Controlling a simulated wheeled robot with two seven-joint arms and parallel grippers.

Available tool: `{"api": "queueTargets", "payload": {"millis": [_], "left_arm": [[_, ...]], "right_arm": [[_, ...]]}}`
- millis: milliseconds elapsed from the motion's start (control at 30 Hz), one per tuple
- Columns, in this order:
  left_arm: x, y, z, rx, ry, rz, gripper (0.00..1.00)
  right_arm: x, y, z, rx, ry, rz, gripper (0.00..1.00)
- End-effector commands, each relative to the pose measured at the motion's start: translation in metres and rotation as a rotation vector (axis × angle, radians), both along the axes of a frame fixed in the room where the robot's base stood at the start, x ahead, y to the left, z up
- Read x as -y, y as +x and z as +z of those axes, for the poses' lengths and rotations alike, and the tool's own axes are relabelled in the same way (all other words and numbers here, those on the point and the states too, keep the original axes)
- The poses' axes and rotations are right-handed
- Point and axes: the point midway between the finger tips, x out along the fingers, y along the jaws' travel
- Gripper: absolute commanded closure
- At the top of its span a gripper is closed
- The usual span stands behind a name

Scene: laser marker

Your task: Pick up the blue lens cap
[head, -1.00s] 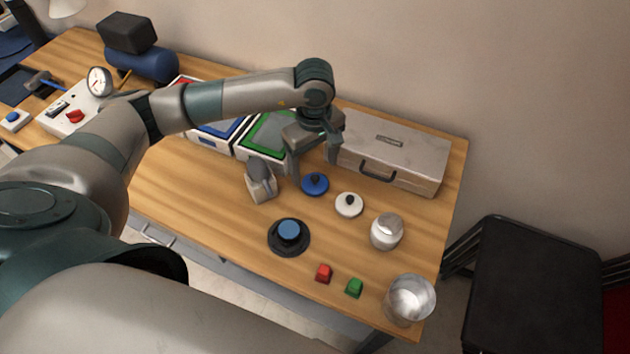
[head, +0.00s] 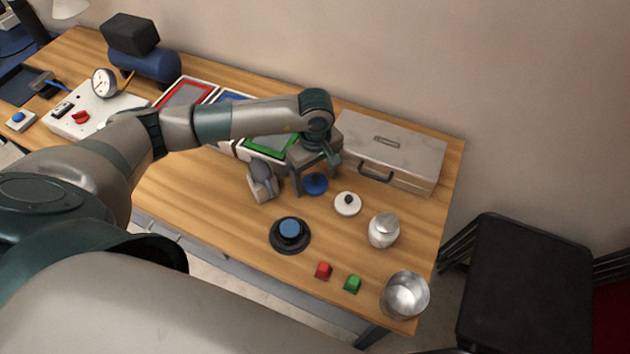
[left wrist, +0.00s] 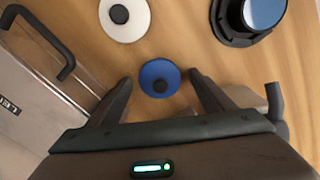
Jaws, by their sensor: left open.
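The blue lens cap (head: 315,184) is a round blue disc with a dark knob, lying on the wooden table (head: 207,190). It also shows in the left wrist view (left wrist: 149,74), between and a little beyond my fingertips. My left gripper (head: 315,178) is open and empty, pointing down with its fingers on either side of the cap; it also shows in the left wrist view (left wrist: 160,80). I cannot tell whether a finger touches the cap. My right gripper is not in view.
A white cap (head: 347,204) lies just right of the blue one. A metal case (head: 400,150) stands behind, and a grey holder (head: 262,184) stands to the left. A black round base with a blue top (head: 290,232) is in front. Bare table lies between them.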

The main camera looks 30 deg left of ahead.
Motion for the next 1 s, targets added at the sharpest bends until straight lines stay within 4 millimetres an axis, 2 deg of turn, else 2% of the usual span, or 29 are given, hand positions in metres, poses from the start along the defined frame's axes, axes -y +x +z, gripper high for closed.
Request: {"api": "queueTargets", "payload": {"millis": [67, 233, 667, 867, 1000], "left_arm": [[0.0, 0.0, 0.0, 0.0, 0.0, 0.0, 0.28], [0.0, 0.0, 0.0, 0.0, 0.0, 0.0, 0.69], [0.0, 0.001, 0.003, 0.001, 0.0, 0.001, 0.7], [-0.001, 0.001, 0.018, 0.004, 0.001, 0.0, 0.7], [0.0, 0.001, 0.039, 0.007, 0.0, -0.002, 0.7]], "right_arm": [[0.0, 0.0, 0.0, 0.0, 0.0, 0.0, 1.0], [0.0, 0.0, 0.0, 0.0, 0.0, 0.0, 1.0], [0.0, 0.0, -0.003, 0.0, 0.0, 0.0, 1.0], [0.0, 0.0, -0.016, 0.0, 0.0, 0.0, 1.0], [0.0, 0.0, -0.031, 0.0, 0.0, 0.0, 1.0]]}}
